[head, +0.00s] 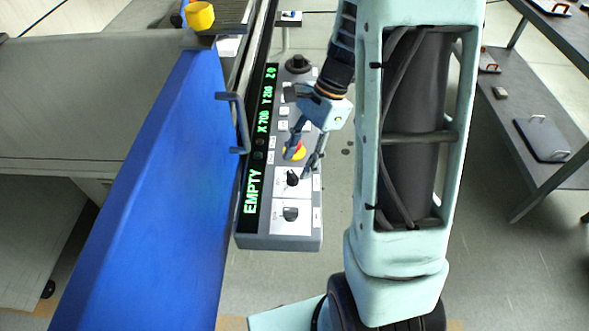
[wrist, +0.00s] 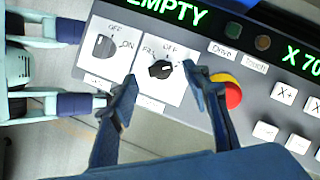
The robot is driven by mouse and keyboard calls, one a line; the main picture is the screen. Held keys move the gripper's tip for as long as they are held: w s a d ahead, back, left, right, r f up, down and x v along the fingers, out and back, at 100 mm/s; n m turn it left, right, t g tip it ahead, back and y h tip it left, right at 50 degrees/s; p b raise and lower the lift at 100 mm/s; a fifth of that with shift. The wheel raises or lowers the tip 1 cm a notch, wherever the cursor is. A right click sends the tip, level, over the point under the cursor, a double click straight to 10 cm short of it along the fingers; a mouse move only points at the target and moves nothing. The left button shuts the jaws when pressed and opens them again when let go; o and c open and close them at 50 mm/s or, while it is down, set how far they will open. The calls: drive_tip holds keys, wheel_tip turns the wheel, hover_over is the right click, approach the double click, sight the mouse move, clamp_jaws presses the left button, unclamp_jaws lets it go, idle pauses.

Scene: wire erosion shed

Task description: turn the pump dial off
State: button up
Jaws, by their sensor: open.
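The control panel (head: 318,228) carries two black dials on white plates. One dial (wrist: 160,68) has "OFF" above it and what looks like "FILL" at its left; a pale mark on the knob is toward the right. It also shows in the head view (head: 292,179). The other dial (wrist: 107,46), marked "OFF" and "ON", is at its left in the wrist view and nearest the panel's end in the head view (head: 290,214). I cannot read which is the pump dial. My gripper (wrist: 160,78) is open, fingertips on either side of the first dial; contact is unclear.
A red and yellow stop button (wrist: 228,90) is close beside one finger. Several white keys (wrist: 284,93) and a green display (head: 253,190) reading "EMPTY" are on the panel. A blue door (head: 150,190) with a handle (head: 234,122) stands left of the panel.

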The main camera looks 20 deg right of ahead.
sight(293, 174)
drive_tip(key=shift+x, duration=1.8)
drive_tip(key=c, duration=1.1)
drive_tip(key=shift+n, duration=0.4)
drive_tip(key=n+g, duration=0.1)
drive_tip(key=n, duration=0.1)
drive_tip(key=n+h+p, duration=0.1)
drive_tip(key=n, duration=0.1)
drive_tip(key=shift+w+r+n+g+p, duration=0.1)
drive_tip(key=shift+w+n+g+p, duration=0.1)
drive_tip(key=shift+n+g+p, duration=0.15)
drive_tip(key=n+h, duration=0.1)
drive_tip(key=n, duration=0.1)
drive_tip(key=n+g+p, duration=0.1)
drive_tip(key=n, duration=0.2)
drive_tip(key=shift+w+a+h, duration=0.1)
drive_tip(key=shift+a+h, duration=0.05)
drive_tip(key=shift+h, duration=0.25)
drive_tip(key=shift+n, duration=0.25)
